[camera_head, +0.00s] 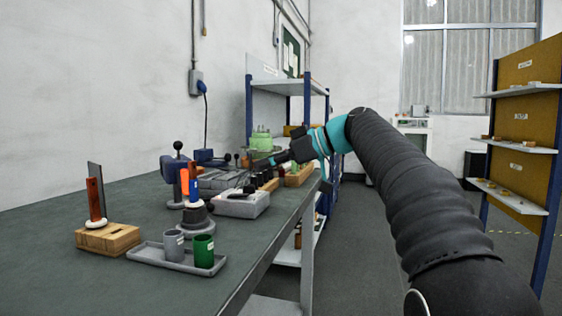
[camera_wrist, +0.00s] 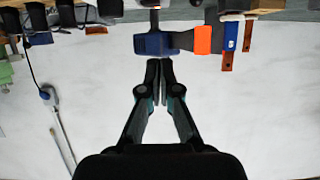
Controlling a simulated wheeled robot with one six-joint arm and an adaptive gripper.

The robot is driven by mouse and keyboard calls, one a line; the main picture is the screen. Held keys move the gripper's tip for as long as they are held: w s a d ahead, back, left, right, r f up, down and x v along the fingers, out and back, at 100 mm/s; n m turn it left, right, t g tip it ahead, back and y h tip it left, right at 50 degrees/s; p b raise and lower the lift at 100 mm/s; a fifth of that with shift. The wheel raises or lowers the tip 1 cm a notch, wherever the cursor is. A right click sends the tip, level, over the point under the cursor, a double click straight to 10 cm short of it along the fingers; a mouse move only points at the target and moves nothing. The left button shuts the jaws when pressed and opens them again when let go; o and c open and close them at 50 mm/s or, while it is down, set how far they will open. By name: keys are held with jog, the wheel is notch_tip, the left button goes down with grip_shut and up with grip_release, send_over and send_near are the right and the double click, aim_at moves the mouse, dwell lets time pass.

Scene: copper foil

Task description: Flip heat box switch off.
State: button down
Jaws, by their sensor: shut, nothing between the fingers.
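A dark blue unit (camera_head: 206,157) stands on the bench near the wall, with a cable running up to a wall socket (camera_head: 196,83). It may be the heat box; no switch can be made out on it. The unit also shows at the upper left of the wrist view (camera_wrist: 40,38), which looks upside down. My gripper (camera_head: 273,160) reaches in over the bench from the right. Its fingers (camera_wrist: 159,66) are shut and empty, pointing towards a blue block-like tool (camera_wrist: 153,45), and I cannot tell whether they touch it.
A grey box (camera_head: 242,204) with dark items sits near the bench edge. Orange and blue handles (camera_head: 193,186) stand upright left of it. A tray (camera_head: 150,252) holds grey and green cups, beside a wooden block (camera_head: 108,239). Shelves (camera_head: 285,86) stand behind. The front-left bench top is clear.

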aim_at(247, 195)
jog(key=x, duration=0.3)
jog(key=shift+a+f, duration=0.1)
jog(key=shift+a, duration=0.1)
notch_tip(247, 195, down, 2)
jog(key=shift+f+b, duration=0.2)
jog(key=shift+b, duration=0.25)
jog(key=shift+d+f, duration=0.1)
jog(key=shift+f, duration=0.75)
jog(key=shift+f, duration=0.1)
jog(key=shift+d+f+b, duration=0.15)
jog(key=shift+f+b, duration=0.45)
jog(key=shift+b, duration=0.35)
jog(key=shift+r+p, duration=0.3)
jog(key=shift+r, duration=0.1)
jog(key=shift+r+p, duration=0.55)
jog(key=shift+r, duration=0.15)
